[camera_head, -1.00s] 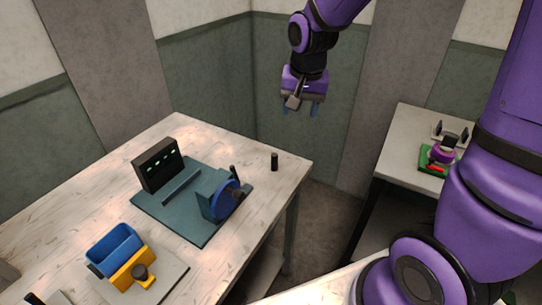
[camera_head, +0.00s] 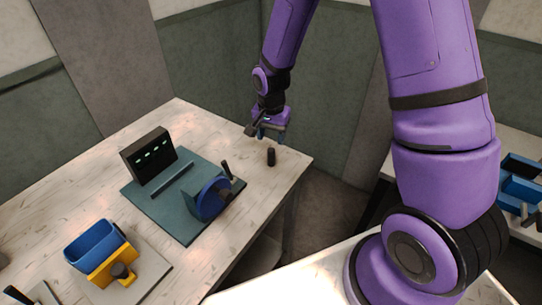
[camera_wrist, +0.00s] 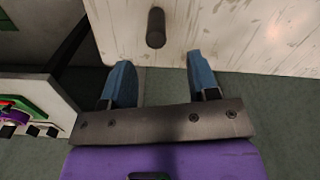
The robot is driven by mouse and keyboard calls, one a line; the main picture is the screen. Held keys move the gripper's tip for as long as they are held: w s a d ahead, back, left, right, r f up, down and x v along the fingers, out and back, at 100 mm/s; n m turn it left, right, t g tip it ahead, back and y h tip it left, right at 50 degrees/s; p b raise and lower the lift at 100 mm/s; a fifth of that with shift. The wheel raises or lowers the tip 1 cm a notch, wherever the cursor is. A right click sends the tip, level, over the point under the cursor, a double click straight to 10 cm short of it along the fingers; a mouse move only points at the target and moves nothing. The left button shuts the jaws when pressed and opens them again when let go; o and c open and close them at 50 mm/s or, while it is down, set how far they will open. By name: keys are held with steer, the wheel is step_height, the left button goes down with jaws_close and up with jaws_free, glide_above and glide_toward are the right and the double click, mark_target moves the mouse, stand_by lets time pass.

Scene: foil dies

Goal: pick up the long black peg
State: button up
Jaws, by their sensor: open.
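The long black peg (camera_head: 271,157) stands upright on the white worn table near its back right corner. In the wrist view the peg (camera_wrist: 156,28) shows ahead of the fingers, between their lines and apart from them. My gripper (camera_head: 271,137) hangs just behind and above the peg in the head view. In the wrist view my gripper (camera_wrist: 160,82) has its two blue fingertips spread wide, with nothing between them.
On the table (camera_head: 184,112) a teal base plate (camera_head: 172,216) carries a black panel (camera_head: 149,158) and a blue wheel (camera_head: 213,199) left of the peg. A blue bin (camera_head: 94,245) on a yellow stand is at front left. Bare tabletop surrounds the peg.

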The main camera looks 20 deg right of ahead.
mark_target(271, 157)
step_height(271, 157, down, 3)
steer(key=shift+f, duration=0.15)
steer(key=f, duration=0.2)
steer(key=s+f, duration=0.1)
steer(key=f, duration=0.1)
steer(key=shift+a, duration=0.2)
steer(key=shift+w+f, duration=0.1)
steer(key=shift+f, duration=0.5)
jaws_close()
